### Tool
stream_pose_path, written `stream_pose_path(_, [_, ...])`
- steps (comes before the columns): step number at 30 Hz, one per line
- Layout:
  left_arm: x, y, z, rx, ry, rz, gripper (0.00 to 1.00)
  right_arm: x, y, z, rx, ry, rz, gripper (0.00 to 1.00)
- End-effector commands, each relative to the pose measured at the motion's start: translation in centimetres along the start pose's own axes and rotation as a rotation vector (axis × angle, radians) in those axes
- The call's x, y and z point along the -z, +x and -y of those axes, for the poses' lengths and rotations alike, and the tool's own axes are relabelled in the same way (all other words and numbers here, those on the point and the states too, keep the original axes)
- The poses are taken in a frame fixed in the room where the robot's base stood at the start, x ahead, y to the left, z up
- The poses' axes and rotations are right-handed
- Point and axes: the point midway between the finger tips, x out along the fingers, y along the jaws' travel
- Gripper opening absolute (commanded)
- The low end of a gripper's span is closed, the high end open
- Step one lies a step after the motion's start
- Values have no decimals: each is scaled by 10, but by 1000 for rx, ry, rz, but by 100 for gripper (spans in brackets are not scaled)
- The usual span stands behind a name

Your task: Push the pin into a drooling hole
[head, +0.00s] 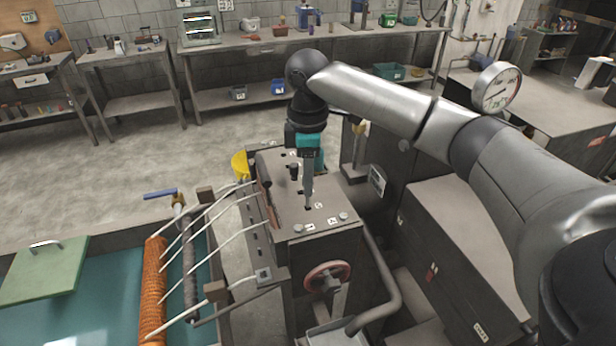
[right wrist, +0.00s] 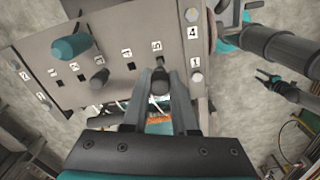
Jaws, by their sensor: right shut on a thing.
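My right gripper (head: 308,200) points down at the grey top panel (head: 325,213) of a box-like machine. In the right wrist view its fingers (right wrist: 161,88) are shut on a dark pin (right wrist: 160,80), which is at the panel beside the label 5. Whether the pin's tip is in a hole is hidden. Another dark pin (right wrist: 98,79) stands on the panel and also shows in the head view (head: 293,171). A teal rounded part (right wrist: 72,46) is on the panel too. Small dark holes (right wrist: 131,66) sit near numbered labels. I cannot make out liquid at any hole. My left gripper is out of view.
A water tank (head: 110,310) with an orange mesh tube (head: 153,285) and several pale hoses lies left of the machine. A red handwheel (head: 327,275) is on its front. A grey cabinet (head: 460,250) stands to the right. Open floor lies behind.

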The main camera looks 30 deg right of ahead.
Motion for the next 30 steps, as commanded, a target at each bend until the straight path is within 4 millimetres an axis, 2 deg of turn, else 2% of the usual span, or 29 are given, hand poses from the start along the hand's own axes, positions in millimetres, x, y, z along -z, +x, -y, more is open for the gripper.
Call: stream_pose_path(30, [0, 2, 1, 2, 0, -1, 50, 0, 13, 0, 0, 0, 0, 0])
